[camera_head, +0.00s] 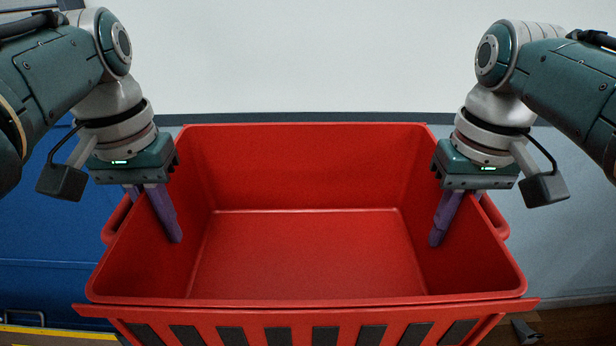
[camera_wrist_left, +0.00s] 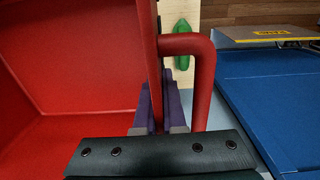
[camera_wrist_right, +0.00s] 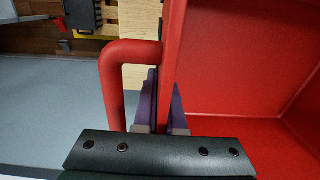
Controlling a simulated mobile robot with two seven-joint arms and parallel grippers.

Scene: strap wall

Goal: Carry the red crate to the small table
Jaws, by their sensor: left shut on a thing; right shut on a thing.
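The red crate (camera_head: 305,265) fills the middle of the head view, upright, open at the top and empty inside. Its front wall has a row of dark slots. My left gripper (camera_head: 157,215) is shut on the crate's left side wall, with purple fingers on both sides of it. In the left wrist view the red loop handle (camera_wrist_left: 203,75) stands just outside these fingers. My right gripper (camera_head: 445,220) is shut on the right side wall in the same way. Its wrist view shows the other handle (camera_wrist_right: 112,90) beside the fingers. I cannot make out the small table for certain.
A blue surface (camera_head: 45,235) lies left of the crate, with a yellow strip (camera_head: 50,335) in front. A pale wall (camera_head: 300,60) stands behind. Grey floor and brown boards (camera_head: 580,325) show at right. A pale wood surface with a green object (camera_wrist_left: 183,45) shows beyond the left handle.

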